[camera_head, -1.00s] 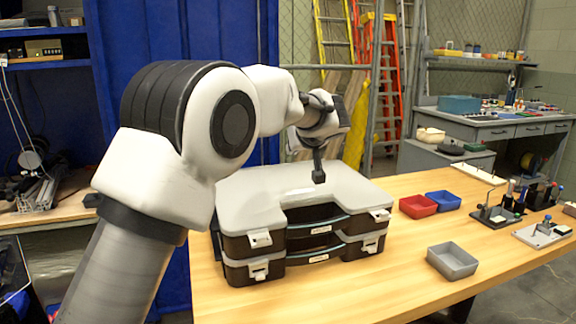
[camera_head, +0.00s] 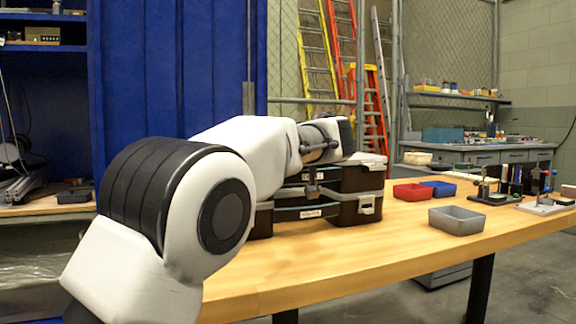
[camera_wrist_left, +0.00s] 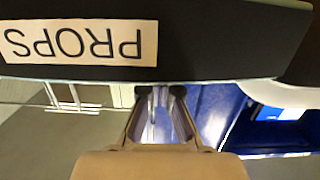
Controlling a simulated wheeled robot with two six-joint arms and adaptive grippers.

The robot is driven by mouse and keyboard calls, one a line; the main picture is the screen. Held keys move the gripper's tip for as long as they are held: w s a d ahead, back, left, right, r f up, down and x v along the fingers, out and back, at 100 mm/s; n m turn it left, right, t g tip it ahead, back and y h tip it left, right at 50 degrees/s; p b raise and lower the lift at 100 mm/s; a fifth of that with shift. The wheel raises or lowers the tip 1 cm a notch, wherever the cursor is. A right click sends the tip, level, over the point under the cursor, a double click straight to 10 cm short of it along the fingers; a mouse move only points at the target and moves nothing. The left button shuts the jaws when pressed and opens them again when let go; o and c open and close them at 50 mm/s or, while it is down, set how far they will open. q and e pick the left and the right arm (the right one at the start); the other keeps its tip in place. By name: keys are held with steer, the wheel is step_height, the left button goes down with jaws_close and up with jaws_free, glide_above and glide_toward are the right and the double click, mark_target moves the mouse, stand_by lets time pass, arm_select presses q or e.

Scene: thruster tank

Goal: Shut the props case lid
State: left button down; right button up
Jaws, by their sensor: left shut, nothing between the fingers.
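The props case (camera_head: 345,180) is dark with a grey lid (camera_head: 368,159) and sits on the wooden table in the head view. It appears as two stacked levels, each with a front handle and latches. My left arm hides much of its top and left side, so I cannot tell whether the lid is fully down. In the left wrist view, the PROPS label (camera_wrist_left: 80,42) shows upside down on a dark panel, close to the fingertips (camera_wrist_left: 158,92). My right gripper is not in view.
A red bin (camera_head: 412,193), a blue bin (camera_head: 438,188) and a grey bin (camera_head: 456,220) stand right of the case. Small tool stands (camera_head: 490,190) are further right. The table front (camera_head: 380,255) is clear. A blue panel (camera_head: 180,70) stands behind.

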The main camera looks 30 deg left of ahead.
arm_select(q)
step_height(320, 180, down, 2)
steer(key=shift+d+b, duration=0.1)
steer(key=shift+b, duration=0.2)
steer(key=shift+s+d, duration=0.1)
steer(key=shift+s, duration=0.05)
steer(key=r+v, duration=0.1)
steer(key=v, duration=1.1)
steer(key=shift+r, duration=0.4)
